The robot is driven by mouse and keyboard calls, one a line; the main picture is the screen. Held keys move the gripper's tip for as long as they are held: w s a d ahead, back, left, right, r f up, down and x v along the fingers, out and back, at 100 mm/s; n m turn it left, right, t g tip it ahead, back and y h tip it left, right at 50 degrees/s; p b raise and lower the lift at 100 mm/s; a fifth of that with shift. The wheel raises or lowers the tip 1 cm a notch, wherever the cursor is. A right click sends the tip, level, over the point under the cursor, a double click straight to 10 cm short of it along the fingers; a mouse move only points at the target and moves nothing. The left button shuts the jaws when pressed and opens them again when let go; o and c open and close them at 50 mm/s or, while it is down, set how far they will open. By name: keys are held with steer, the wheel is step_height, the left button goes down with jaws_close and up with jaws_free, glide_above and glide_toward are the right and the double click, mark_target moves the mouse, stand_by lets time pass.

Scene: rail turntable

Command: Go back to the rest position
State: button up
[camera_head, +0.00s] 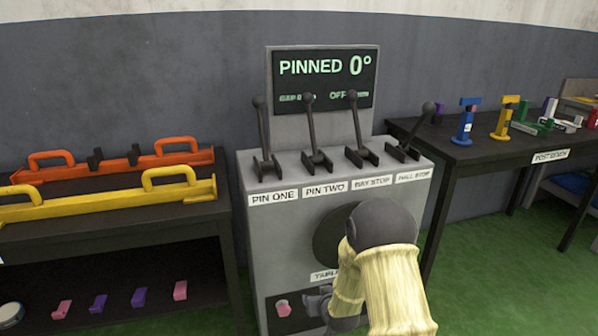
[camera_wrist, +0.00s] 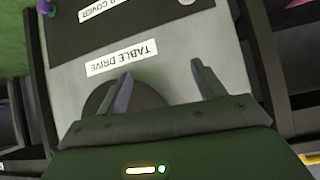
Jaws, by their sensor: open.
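My gripper (camera_wrist: 160,82) is open and empty in the wrist view, its two fingers apart in front of the grey console (camera_wrist: 180,50) and its "TABLE DRIVE" label (camera_wrist: 122,58). A dark round part (camera_wrist: 138,97) of the console shows behind the fingers. In the head view my arm reaches to the lower front of the console (camera_head: 255,225), and my gripper (camera_head: 318,302) is partly hidden there. The arm covers part of the dark round part (camera_head: 328,235) and the label below it.
Several levers, one (camera_head: 310,130) over "PIN TWO", stand on the console; the right one leans right. The screen (camera_head: 322,78) reads "PINNED 0°". A dark bench with orange (camera_head: 110,168) and yellow bars (camera_head: 100,205) stands left, the post bench (camera_head: 480,150) right. Green floor (camera_head: 490,270) is clear at right.

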steer(key=s+d+r+m+g+h+p, duration=0.1)
steer(key=s+d+r+g, duration=0.15)
steer(key=s+r, duration=0.5)
steer(key=s+d+r+g, duration=0.2)
steer(key=s+d+r, duration=0.2)
steer(key=s, duration=0.6)
steer(key=s+d+r+m+g+h+p, duration=0.1)
steer(key=s+d+r+g, duration=0.2)
steer(key=s+r, duration=0.45)
steer(key=w+p+v, duration=0.3)
steer(key=p+v, duration=1.4)
steer(key=p, duration=0.1)
steer(key=w+r+p+v, duration=0.1)
steer(key=w+p+v, duration=0.2)
steer(key=p+v, duration=1.5)
steer(key=shift+w+a+r+p, duration=0.15)
steer(key=shift+w+a+p, duration=0.1)
steer(key=shift+a+p, duration=0.3)
